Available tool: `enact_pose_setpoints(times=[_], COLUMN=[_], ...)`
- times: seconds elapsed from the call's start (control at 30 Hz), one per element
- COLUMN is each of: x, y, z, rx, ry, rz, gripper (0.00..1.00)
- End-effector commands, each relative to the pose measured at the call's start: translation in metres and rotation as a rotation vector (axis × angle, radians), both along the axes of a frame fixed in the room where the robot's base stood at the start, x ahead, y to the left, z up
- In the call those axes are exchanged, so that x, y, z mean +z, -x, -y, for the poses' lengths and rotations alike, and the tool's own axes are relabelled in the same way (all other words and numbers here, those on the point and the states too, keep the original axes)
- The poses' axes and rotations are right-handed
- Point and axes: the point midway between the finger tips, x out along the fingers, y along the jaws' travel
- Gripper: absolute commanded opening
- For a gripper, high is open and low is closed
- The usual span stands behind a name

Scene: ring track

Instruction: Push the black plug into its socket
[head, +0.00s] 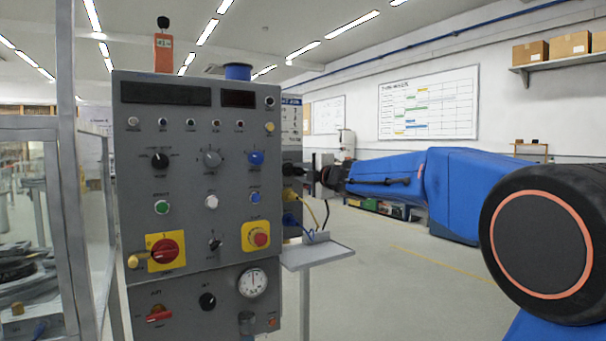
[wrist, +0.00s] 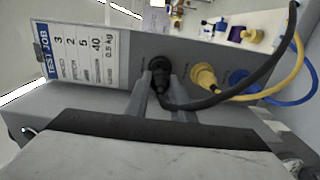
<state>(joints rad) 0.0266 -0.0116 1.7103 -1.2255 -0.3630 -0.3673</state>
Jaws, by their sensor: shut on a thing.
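In the wrist view, the black plug (wrist: 160,76) is between the two fingertips of my gripper (wrist: 163,88), which is shut on it. The plug points at the grey side panel. Its black cable (wrist: 235,93) bends off to the right and up. The socket is hidden behind the plug, and I cannot tell how deep the plug sits. In the head view, my gripper (head: 318,174) is at the right side of the grey control cabinet (head: 185,228), level with the upper part of the panel. The black plug (head: 292,170) shows there only as a small dark shape.
A yellow plug (wrist: 206,77) and a blue plug (wrist: 240,77) with cables sit right of the black plug. A white label card (wrist: 85,47) is on the left. A small grey shelf (head: 318,255) stands below my gripper.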

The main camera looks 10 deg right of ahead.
Motion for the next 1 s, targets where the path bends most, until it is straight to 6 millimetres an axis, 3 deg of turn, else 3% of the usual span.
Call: enact_pose_setpoints(times=[0.37, 1.0], x=[0.000, 0.000], y=[-0.024, -0.025], z=[-0.008, -0.008], rx=[0.001, 0.000], ry=[0.000, 0.000], rz=[0.000, 0.000], gripper=[0.00, 0.00])
